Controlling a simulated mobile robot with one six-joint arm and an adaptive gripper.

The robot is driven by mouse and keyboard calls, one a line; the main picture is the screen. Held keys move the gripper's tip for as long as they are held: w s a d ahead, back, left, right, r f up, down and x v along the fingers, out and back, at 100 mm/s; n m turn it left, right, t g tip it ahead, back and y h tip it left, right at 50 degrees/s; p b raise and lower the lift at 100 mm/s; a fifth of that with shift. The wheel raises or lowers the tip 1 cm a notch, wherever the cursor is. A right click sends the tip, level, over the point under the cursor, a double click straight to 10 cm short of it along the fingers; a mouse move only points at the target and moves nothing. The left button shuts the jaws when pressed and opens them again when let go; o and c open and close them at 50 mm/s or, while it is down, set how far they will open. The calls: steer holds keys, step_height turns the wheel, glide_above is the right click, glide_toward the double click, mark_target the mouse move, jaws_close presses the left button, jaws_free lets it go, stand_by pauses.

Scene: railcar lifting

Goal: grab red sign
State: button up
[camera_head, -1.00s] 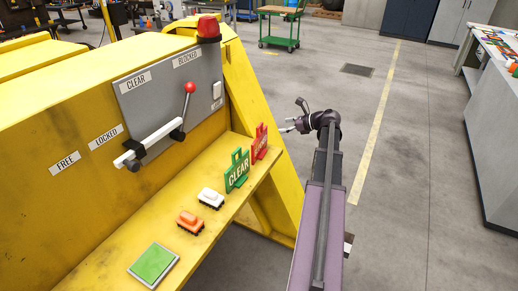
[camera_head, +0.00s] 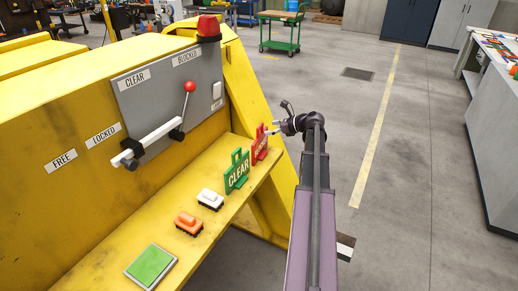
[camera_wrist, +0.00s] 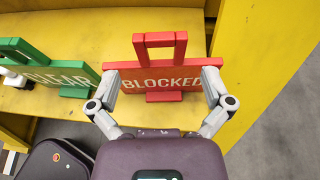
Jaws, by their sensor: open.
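The red sign (camera_head: 260,144) stands upright at the far right end of the yellow shelf, beside the green sign. In the wrist view the red sign (camera_wrist: 160,76) reads BLOCKED and has a square loop handle on top. My gripper (camera_head: 272,130) is at the sign's right side in the head view. In the wrist view my gripper (camera_wrist: 162,76) is open, with one finger near each side of the sign's face. I cannot tell whether the fingertips touch it.
The green CLEAR sign (camera_head: 237,172) stands just left of the red one; it also shows in the wrist view (camera_wrist: 58,76). A white block (camera_head: 210,199), an orange block (camera_head: 188,223) and a green pad (camera_head: 151,265) lie along the yellow shelf (camera_head: 118,262).

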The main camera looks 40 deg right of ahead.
mark_target(261, 128)
steer(key=shift+b+x, duration=0.8)
steer(key=shift+x, duration=1.6)
steer(key=c, duration=1.2)
